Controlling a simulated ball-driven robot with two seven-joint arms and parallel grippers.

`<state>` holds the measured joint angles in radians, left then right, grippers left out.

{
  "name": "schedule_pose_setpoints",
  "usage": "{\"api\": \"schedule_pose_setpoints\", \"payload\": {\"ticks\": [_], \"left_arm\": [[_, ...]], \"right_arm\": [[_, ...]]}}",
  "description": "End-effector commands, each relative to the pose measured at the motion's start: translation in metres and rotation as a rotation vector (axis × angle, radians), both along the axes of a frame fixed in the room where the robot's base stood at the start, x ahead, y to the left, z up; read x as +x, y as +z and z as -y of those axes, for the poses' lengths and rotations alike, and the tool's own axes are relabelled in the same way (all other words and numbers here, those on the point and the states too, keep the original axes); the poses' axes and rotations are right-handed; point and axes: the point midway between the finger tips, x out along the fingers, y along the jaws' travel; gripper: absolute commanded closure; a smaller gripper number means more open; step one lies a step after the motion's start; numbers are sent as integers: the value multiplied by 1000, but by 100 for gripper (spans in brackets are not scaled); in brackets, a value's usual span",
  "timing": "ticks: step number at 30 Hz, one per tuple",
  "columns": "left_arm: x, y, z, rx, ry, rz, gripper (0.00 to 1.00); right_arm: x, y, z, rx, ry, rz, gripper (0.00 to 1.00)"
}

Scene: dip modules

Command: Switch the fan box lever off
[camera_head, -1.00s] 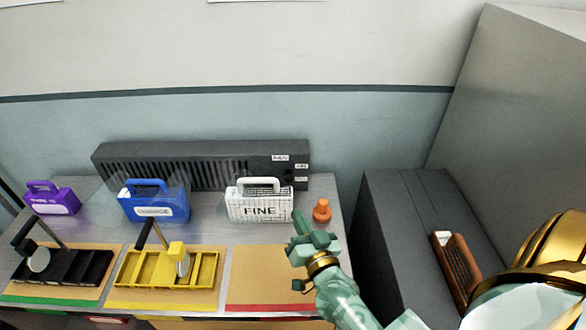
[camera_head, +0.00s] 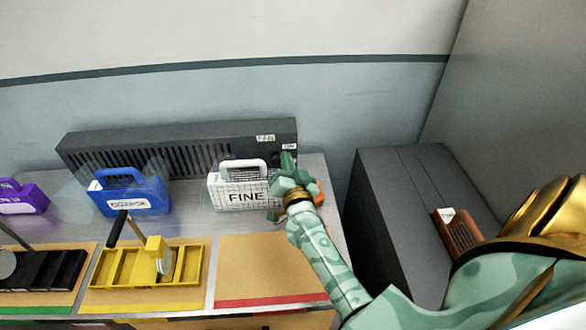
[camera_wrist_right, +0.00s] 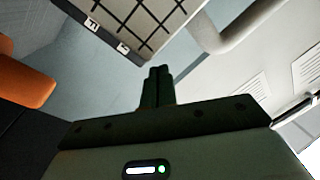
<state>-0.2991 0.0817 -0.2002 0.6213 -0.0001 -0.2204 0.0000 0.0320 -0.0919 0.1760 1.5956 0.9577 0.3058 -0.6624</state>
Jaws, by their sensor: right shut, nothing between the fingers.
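The fan box (camera_head: 180,140) is a long dark slatted box at the back of the table, with small white labels (camera_head: 265,138) near its right end. My right gripper (camera_head: 288,160) is shut and empty, in front of that right end in the head view. It covers that part of the box, and I cannot make out the lever or its position. In the right wrist view its closed fingers (camera_wrist_right: 157,85) point away from the camera with nothing between them. Whether they touch the box I cannot tell. My left gripper is out of view.
A white gridded FINE case (camera_head: 240,192) stands just left of my right gripper. An orange item (camera_head: 320,192) is partly hidden behind my wrist. A blue case (camera_head: 130,200) and yellow tray (camera_head: 130,268) are further left. A dark cabinet (camera_head: 400,210) stands right of the table.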

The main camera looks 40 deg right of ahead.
Motion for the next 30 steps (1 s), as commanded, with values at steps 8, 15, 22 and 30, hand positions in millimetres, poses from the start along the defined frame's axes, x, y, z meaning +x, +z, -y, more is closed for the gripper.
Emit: {"api": "schedule_pose_setpoints", "payload": {"ticks": [8,15,22,30], "left_arm": [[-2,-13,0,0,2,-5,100],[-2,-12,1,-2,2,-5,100],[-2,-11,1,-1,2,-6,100],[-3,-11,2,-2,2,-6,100]], "right_arm": [[6,-9,-4,0,-1,1,100],[6,-8,-4,-1,0,1,100],[0,-22,-8,-2,1,1,100],[0,-21,-8,-1,1,2,100]]}}
